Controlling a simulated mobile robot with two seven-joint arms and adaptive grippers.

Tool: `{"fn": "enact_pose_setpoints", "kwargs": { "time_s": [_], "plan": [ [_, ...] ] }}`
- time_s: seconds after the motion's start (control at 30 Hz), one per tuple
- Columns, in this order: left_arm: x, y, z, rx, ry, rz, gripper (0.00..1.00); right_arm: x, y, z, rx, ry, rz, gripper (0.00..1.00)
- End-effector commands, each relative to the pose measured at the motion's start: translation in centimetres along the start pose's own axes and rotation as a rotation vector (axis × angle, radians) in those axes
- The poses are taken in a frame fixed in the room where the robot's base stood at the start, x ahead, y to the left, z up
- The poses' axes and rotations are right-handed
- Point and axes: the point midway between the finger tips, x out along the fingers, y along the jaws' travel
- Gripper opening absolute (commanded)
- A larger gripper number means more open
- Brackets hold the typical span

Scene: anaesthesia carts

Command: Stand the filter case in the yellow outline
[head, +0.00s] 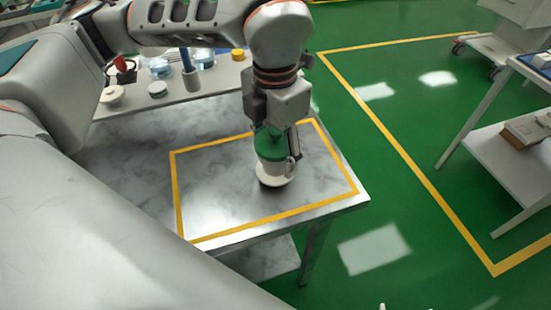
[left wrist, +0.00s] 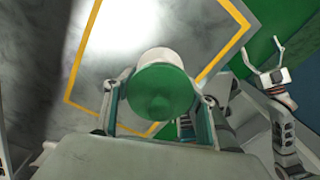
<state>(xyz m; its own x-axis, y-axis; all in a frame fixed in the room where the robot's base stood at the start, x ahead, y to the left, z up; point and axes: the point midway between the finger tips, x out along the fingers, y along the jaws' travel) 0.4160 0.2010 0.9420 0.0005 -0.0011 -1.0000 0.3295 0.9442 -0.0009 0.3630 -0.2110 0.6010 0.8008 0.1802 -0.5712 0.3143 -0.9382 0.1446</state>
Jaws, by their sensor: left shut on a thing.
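The filter case (head: 272,171) has a green top and a white lower body. My left gripper (head: 276,158) is shut on it from above, with a finger on either side. The case is upright over the right part of the yellow outline (head: 247,230) on the grey marbled table. A dark shadow lies close at its base; I cannot tell whether it touches the table. In the left wrist view the green top of the case (left wrist: 160,92) sits between the fingers. My right gripper (left wrist: 265,65) is empty, its fingers spread, at the right of that view.
Small containers, including a white pot (head: 111,95) and a yellow-orange one (head: 238,54), stand along the table's back. The table's right edge lies close beyond the outline. A white cart (head: 500,150) stands at the right. The outline's left part is clear.

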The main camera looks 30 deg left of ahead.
Motion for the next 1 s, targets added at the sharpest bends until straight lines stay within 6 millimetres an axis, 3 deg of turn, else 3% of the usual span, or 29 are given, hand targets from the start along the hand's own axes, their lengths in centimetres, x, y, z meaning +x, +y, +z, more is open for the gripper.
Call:
{"fn": "enact_pose_setpoints", "kwargs": {
  "time_s": [0.1, 0.2, 0.57, 0.6, 0.67, 1.0],
  "plan": [
    [2.1, 0.0, -0.1, 0.000, 0.006, -0.001, 0.31, 0.1, -0.1, 0.4, -0.001, -0.004, -0.001, 0.74],
    [2.9, 0.0, -0.1, 0.000, 0.003, 0.000, 0.31, 0.1, -0.1, 0.4, -0.002, -0.005, -0.001, 0.74],
    [3.2, 0.0, 0.0, 0.000, 0.001, 0.000, 0.31, -0.1, -0.3, 0.8, -0.001, -0.011, -0.004, 0.74],
    [3.2, 0.0, 0.0, 0.000, 0.001, 0.000, 0.60, -0.1, -0.4, 0.9, -0.001, -0.012, -0.004, 0.74],
    [3.1, 0.0, 0.0, 0.000, 0.001, 0.000, 0.72, -0.2, -0.4, 0.9, -0.001, -0.013, -0.005, 0.74],
    [3.0, 0.0, 0.0, -0.001, 0.000, 0.000, 0.72, -0.2, -0.4, 0.8, -0.001, -0.013, -0.005, 0.74]
  ]
}}
